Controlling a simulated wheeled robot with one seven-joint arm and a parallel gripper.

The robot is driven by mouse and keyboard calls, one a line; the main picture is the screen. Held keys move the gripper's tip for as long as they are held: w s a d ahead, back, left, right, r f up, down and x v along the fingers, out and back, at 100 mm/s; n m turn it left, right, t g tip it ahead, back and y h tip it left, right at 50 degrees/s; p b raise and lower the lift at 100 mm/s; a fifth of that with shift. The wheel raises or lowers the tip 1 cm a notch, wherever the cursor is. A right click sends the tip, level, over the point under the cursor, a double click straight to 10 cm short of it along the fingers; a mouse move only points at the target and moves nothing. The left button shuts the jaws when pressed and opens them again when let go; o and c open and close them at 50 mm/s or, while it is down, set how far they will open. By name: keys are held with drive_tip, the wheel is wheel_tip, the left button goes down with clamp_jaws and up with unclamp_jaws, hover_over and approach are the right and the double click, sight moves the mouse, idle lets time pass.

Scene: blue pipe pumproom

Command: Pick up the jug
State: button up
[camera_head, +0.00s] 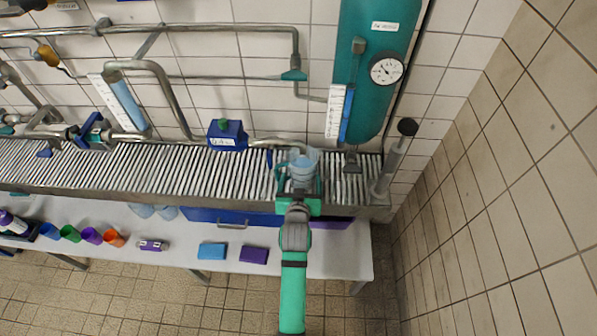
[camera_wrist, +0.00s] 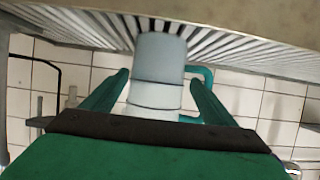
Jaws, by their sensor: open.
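The jug (camera_head: 302,168) is a pale, greyish translucent vessel with a teal handle, standing on the ribbed metal grating (camera_head: 180,172) near its right end. In the wrist view the jug (camera_wrist: 158,75) appears upside down, with its handle (camera_wrist: 203,80) at the right. My gripper (camera_head: 298,182) reaches the jug from the front. In the wrist view its two green fingers (camera_wrist: 160,85) are open, one on each side of the jug, with gaps visible. The right finger is close to the handle; I cannot tell whether they touch.
A blue box-shaped fitting (camera_head: 227,135) is left of the jug, behind the grating. A teal tank (camera_head: 375,60) with a gauge and a grey post (camera_head: 392,168) stand to the right. The lower white table (camera_head: 180,255) holds several cups and two flat blocks.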

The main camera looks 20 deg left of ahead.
sight(303, 164)
drive_tip(key=x, duration=0.4)
drive_tip(key=shift+w, duration=0.45)
drive_tip(key=shift+c, duration=0.5)
drive_tip(key=shift+r, duration=0.1)
drive_tip(key=c, duration=1.4)
